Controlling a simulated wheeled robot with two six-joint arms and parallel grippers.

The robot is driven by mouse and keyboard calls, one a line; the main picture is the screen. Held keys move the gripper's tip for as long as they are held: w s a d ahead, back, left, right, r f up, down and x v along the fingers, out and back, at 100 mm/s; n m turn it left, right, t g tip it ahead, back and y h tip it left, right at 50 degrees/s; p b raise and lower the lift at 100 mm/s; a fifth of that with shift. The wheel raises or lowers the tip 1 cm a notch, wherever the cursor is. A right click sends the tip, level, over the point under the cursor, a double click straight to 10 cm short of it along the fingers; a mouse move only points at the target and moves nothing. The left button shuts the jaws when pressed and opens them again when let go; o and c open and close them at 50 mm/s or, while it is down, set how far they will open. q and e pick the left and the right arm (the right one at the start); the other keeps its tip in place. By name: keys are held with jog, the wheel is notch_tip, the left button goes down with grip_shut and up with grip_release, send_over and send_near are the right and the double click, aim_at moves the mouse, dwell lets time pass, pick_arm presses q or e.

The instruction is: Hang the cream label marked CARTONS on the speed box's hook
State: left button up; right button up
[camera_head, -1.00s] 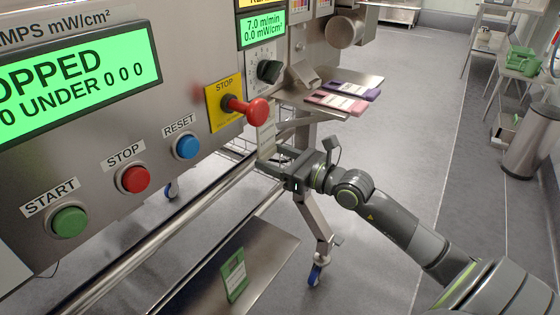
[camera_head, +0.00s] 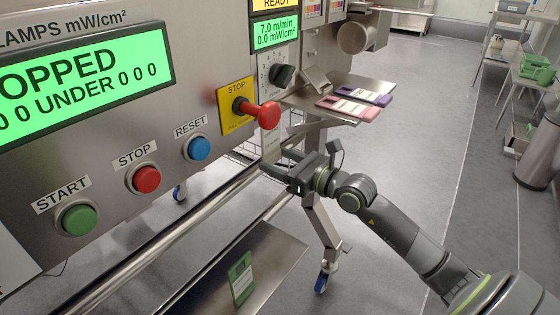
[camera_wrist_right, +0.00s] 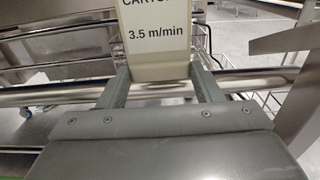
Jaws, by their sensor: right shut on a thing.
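The cream label (camera_wrist_right: 157,30) is held upright between the fingers of my right gripper (camera_wrist_right: 160,88) in the right wrist view. It reads "CARTO…" at the cut-off top edge and "3.5 m/min" below. In the head view my right gripper (camera_head: 272,164) is shut on the label (camera_head: 271,143), just below the red stop knob, which hides the label's upper part. The speed box (camera_head: 277,68), with a black dial, is above and behind the knob. I cannot make out its hook. My left gripper is not in view.
The red mushroom stop knob (camera_head: 268,115) juts out close above my right gripper. Pink (camera_head: 348,108) and purple (camera_head: 365,95) labels lie on a steel shelf (camera_head: 320,112) to the right. A green label (camera_head: 240,278) lies on the lower steel plate (camera_head: 268,250).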

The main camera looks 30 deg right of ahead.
jog(key=shift+f+b, duration=0.45)
jog(key=shift+f, duration=0.3)
jog(key=o, duration=1.4)
jog(key=shift+o, duration=0.2)
jog(key=p+v, duration=0.4)
jog(key=v, duration=1.3)
jog(key=shift+s+p, duration=0.2)
jog(key=shift+p, duration=0.1)
jog(key=shift+d, duration=0.15)
